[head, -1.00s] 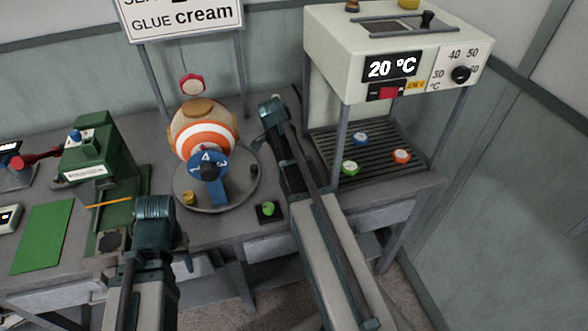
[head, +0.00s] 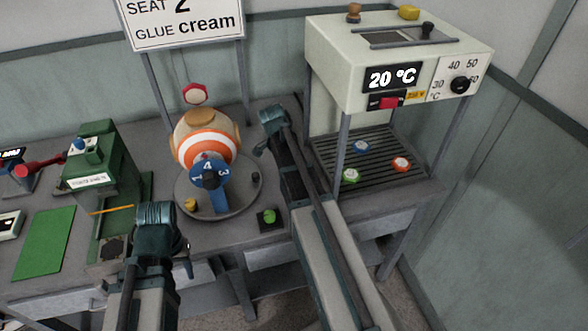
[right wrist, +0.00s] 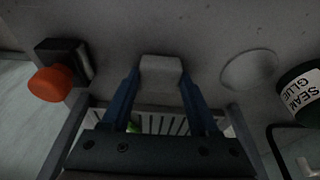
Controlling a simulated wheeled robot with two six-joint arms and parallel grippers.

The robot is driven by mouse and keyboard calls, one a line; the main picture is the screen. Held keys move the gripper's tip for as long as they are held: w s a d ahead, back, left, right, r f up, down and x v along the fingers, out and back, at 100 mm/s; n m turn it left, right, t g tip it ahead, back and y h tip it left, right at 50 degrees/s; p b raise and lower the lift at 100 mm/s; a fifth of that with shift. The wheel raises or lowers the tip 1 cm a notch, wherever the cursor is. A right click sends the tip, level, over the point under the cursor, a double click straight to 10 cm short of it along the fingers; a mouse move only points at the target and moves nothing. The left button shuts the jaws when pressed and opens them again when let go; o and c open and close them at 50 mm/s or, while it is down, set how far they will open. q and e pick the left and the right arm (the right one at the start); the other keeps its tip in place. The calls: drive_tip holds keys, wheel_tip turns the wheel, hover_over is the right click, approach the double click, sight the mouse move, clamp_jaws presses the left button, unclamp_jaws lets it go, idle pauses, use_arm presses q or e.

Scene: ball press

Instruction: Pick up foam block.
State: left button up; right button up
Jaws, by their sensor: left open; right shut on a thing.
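A pale grey block (right wrist: 161,66), which looks like the foam block, sits between the blue fingertips of my right gripper (right wrist: 160,84) in the right wrist view. The gripper is shut on it. I cannot tell whether the block is clear of the surface behind it. In the head view my right gripper (head: 272,118) is over the bench between the striped ball and the heater; its fingertips and the block are hidden there. My left gripper (head: 157,228) is open at the bench's front, before the green press; its fingertips are hard to make out.
The striped ball (head: 205,150) sits on a round base (head: 236,199). The green press (head: 97,160) stands to its left and the heater (head: 345,60) at right. A seam glue container (right wrist: 304,92), an orange knob (right wrist: 48,84) and a pale disc (right wrist: 249,69) flank the right gripper.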

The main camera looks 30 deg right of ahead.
wheel_tip(320, 180, up, 9)
drive_tip(key=p, duration=0.8)
drive_tip(key=shift+r+p, duration=0.15)
drive_tip(key=shift+p, duration=0.2)
